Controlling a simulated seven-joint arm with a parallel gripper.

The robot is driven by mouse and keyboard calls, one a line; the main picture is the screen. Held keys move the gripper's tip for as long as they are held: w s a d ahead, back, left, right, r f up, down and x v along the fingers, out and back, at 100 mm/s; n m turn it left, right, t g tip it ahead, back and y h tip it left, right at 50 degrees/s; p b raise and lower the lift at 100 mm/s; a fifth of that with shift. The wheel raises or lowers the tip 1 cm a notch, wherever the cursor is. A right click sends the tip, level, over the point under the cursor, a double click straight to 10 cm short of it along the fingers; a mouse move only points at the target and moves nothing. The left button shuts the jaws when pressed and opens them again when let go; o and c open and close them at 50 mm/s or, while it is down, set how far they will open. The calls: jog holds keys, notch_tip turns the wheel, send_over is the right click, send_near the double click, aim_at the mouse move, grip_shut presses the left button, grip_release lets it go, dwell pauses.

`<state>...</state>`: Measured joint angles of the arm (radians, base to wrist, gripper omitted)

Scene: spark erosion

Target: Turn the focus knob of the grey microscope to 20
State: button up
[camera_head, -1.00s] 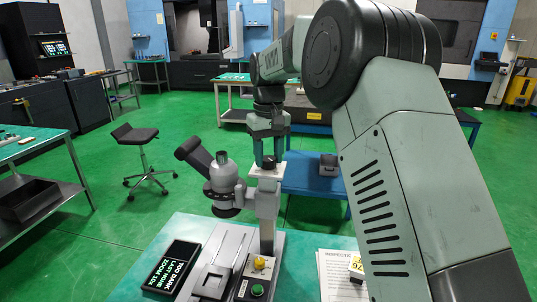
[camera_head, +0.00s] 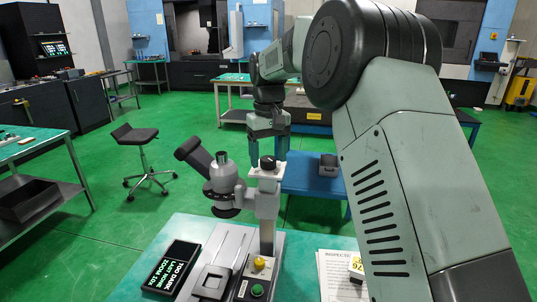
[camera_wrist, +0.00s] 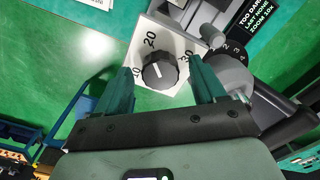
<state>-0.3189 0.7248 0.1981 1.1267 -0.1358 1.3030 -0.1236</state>
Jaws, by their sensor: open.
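The grey microscope (camera_head: 222,182) stands on the teal table. Its black focus knob (camera_head: 267,162) sits on a white dial plate atop the post. In the wrist view, the knob (camera_wrist: 160,71) is surrounded by the numbers 10, 20 and 30 on the plate (camera_wrist: 178,40). A short white mark on the knob points up-left in that view, roughly towards 20; its exact reading is hard to tell. My gripper (camera_head: 268,158) is open at the knob, with a finger on each side. In the wrist view, my gripper (camera_wrist: 161,67) shows gaps between both fingers and the knob.
A black display (camera_head: 171,268) reads "TOO DARK, LAST NONE, ZOOM 10X". A green button (camera_head: 257,290) and yellow knob (camera_head: 259,262) are on the microscope base. Paper sheets (camera_head: 338,270) lie to the right. The microscope's eyepiece tube (camera_head: 194,153) angles out left.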

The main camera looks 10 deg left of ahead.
aim_at(269, 159)
notch_tip(269, 159, up, 11)
dwell(0.4)
jog(key=s+d+r+m+t, duration=0.1)
jog(key=s+d+r+m, duration=0.1)
jog(key=s+d+r, duration=0.35)
jog(key=s+d+r+m+t, duration=0.1)
jog(key=s+d+r+t, duration=0.15)
jog(key=s+d, duration=0.65)
jog(key=s+d+f+m+t, duration=0.1)
jog(key=s+d+f, duration=0.3)
jog(key=s, duration=0.5)
jog(key=s+d+f+m+t, duration=0.1)
jog(key=s+d+f, duration=0.4)
jog(key=s, duration=0.5)
jog(key=shift+s+d+m, duration=0.15)
jog(key=shift+d+m, duration=0.05)
jog(key=shift+m, duration=0.7)
jog(key=shift+c, duration=0.2)
